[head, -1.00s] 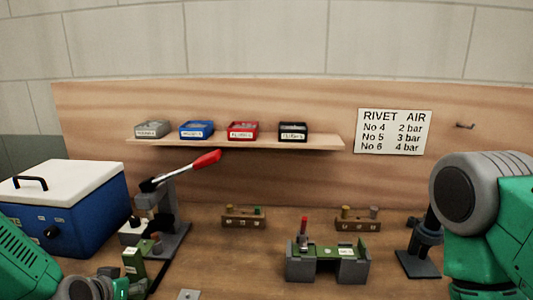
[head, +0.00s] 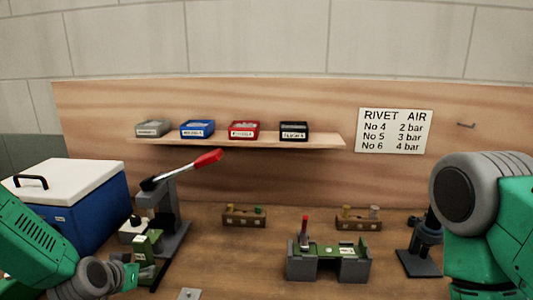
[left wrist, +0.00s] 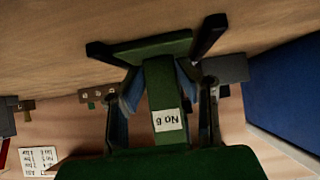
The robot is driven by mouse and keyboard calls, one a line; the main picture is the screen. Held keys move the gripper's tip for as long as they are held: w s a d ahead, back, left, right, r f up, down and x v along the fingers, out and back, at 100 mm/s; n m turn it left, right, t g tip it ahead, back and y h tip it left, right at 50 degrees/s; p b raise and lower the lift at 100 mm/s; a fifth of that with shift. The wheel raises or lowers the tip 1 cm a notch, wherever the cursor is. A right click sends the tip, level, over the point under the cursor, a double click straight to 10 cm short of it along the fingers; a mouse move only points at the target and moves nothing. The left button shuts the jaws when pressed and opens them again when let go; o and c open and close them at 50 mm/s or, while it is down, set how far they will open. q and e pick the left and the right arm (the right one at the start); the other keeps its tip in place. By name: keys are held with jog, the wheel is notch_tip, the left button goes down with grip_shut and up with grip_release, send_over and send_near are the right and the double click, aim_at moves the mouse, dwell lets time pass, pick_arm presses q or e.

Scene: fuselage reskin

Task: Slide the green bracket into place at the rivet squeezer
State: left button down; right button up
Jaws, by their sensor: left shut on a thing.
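The green bracket (head: 148,243) is at the foot of the rivet squeezer (head: 165,205), which has a grey body and a long red-tipped lever. My left gripper (head: 134,275) is shut on the bracket. In the left wrist view the green bracket (left wrist: 161,90) stands between the two dark fingers (left wrist: 162,105), its wide flange beyond the fingertips and a white label upside down to me. The bracket overlaps the squeezer's base in the head view; I cannot tell whether they touch. My right gripper is out of view.
A blue box with a white lid (head: 75,205) stands left of the squeezer. A grey fixture (head: 300,262) holding a green piece, two wooden racks (head: 244,220) and a dark stand (head: 418,260) are to the right. Small bins sit on a shelf (head: 240,143).

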aim_at(139, 252)
pick_arm(q)
jog(key=shift+w+d+f, duration=0.1)
jog(key=shift+w+d, duration=0.05)
jog(key=shift+w, duration=0.4)
jog(key=c, duration=1.4)
grip_release()
jog(key=shift+o, duration=0.4)
jog(key=shift+w, duration=0.2)
jog(key=shift+s, duration=0.1)
jog(key=s+r+p, duration=0.1)
jog(key=r+p, duration=0.1)
jog(key=s+r+p, duration=0.1)
jog(key=r+p, duration=0.1)
jog(key=r, duration=0.1)
jog(key=s+r+p, duration=0.1)
jog(key=r+p, duration=0.1)
jog(key=shift+r, duration=0.15)
